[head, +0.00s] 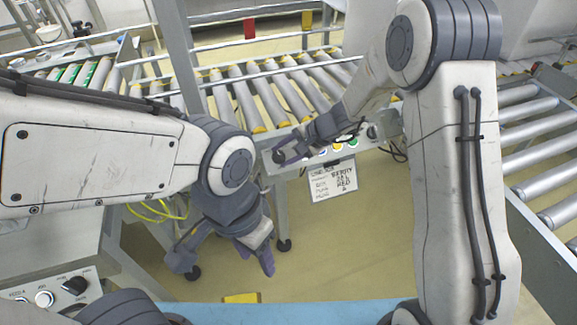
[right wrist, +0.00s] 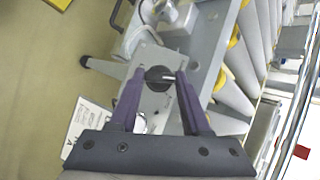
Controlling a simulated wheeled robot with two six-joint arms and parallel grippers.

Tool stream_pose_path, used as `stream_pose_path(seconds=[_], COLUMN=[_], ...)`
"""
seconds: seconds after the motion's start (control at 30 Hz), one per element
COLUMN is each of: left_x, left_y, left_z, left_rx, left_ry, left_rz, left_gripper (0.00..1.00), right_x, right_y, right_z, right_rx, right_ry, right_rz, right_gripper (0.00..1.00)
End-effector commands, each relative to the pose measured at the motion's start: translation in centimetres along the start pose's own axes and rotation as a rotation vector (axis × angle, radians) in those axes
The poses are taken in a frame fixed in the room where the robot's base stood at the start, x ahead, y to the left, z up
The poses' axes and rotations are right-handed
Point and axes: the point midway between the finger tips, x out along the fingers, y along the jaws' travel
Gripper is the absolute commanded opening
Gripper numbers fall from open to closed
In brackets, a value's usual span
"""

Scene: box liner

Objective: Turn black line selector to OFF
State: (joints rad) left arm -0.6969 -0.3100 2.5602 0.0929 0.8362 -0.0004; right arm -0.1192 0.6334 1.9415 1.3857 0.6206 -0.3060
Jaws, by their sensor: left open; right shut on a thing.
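The black line selector (right wrist: 158,79) is a round knob with a pale pointer line, on the grey face of a control box. It lies between the purple fingertips of my right gripper (right wrist: 160,75), which are shut on it. In the head view my right gripper (head: 289,153) reaches the left end of the box, and the knob (head: 278,156) shows small there. I cannot read its position marks. My left gripper (head: 256,253) is open and empty, hanging below and left of the box.
A sheet with handwriting (head: 333,181) hangs under the box, beside coloured buttons (head: 338,147) and another dark knob (head: 373,132). Roller conveyors (head: 250,95) stand behind and at right (head: 535,125). A second panel (head: 60,292) with a black knob is at lower left.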

Motion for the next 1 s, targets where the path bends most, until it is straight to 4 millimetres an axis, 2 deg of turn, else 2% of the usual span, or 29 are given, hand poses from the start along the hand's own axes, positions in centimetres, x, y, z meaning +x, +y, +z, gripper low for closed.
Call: stream_pose_path(seconds=[0.03,0.1,0.4,1.0], left_x=[1.8,2.7,5.4,5.9], left_y=[-0.1,-0.2,-0.4,-0.4], left_z=[0.1,0.1,0.3,0.3], left_rx=[0.0,0.0,0.0,0.0], left_ry=[0.0,0.0,0.0,0.0], left_rz=[0.0,0.0,0.0,0.0], left_gripper=[0.5,0.5,0.5,0.5], right_x=[0.5,0.5,0.1,-0.1], right_y=[0.7,0.7,0.5,0.4], right_z=[-0.3,-0.2,-0.2,-0.2], right_rx=[0.029,0.071,0.193,0.234], right_ry=[0.003,0.002,0.004,0.006], right_rz=[-0.019,-0.044,-0.119,-0.14], right_gripper=[0.0,0.0,0.0,0.0])
